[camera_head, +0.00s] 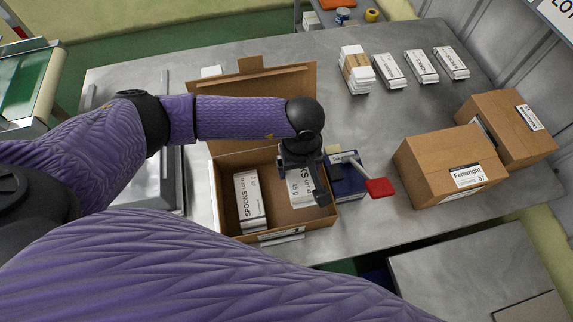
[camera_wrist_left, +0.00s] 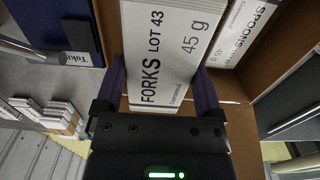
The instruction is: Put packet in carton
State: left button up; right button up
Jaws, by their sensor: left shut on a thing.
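An open cardboard carton (camera_head: 226,172) stands on the metal table, its lid flap raised at the back. A white packet marked SPOONS (camera_head: 250,201) lies inside at the left; it also shows at the top right of the left wrist view (camera_wrist_left: 247,32). My left gripper (camera_head: 308,182) is over the right part of the carton, shut on a white packet marked FORKS (camera_wrist_left: 172,45). The packet partly shows under the gripper in the head view (camera_head: 299,192). Whether it touches the carton floor cannot be told. My right gripper is not in view.
A dark blue box (camera_head: 346,181) and a red-ended tool (camera_head: 380,187) sit right beside the carton. Stacks of white packets (camera_head: 387,71) stand at the back. Two closed cartons (camera_head: 450,165) stand at the right. The table between is clear.

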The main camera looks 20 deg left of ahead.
pick_arm(q)
jog(key=f+b, duration=0.1)
jog(key=f, duration=0.2)
jog(key=f+b, duration=0.1)
jog(key=f, duration=0.5)
jog(key=shift+s+f+b, duration=0.15)
jog(key=shift+s+b, duration=0.1)
jog(key=shift+b, duration=0.15)
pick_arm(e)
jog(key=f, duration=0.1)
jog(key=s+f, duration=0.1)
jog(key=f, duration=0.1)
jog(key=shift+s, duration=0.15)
pick_arm(q)
jog(key=shift+f, duration=0.1)
jog(key=o, duration=1)
jog(key=shift+c, duration=0.2)
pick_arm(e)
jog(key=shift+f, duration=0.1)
